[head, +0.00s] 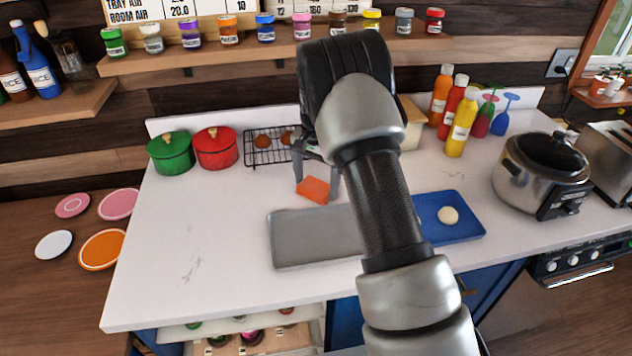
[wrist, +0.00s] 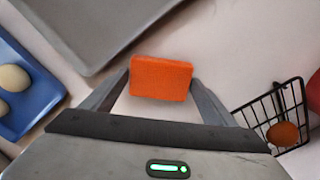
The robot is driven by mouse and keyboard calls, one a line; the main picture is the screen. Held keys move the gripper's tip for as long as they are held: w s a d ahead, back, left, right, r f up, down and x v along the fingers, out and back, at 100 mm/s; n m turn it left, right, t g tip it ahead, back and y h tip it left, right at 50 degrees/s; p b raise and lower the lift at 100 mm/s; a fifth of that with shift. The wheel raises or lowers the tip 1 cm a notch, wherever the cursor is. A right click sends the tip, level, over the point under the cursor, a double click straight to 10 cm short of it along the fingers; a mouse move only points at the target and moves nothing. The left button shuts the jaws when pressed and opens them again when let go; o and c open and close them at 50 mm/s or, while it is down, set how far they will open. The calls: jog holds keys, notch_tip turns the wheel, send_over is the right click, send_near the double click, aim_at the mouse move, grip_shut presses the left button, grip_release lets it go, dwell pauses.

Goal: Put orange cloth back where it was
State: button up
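The orange cloth (head: 313,189) looks like a small thick orange slab. It is over the white counter, just behind the grey tray, in the head view. In the wrist view the cloth (wrist: 160,79) sits between the two fingertips, with a finger against each side. My gripper (wrist: 161,84) appears shut on it. In the head view my gripper (head: 315,170) points down at the cloth, partly hidden by my arm. I cannot tell whether the cloth touches the counter or is slightly above it.
A grey tray (head: 300,238) and a blue board (head: 466,232) lie in front. A black wire rack (head: 262,158) and red (head: 216,148) and green (head: 171,152) pots stand behind left. Bottles (head: 461,128) and a slow cooker (head: 540,172) stand right. The counter's left front (head: 185,265) is clear.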

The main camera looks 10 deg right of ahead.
jog(key=o, duration=0.3)
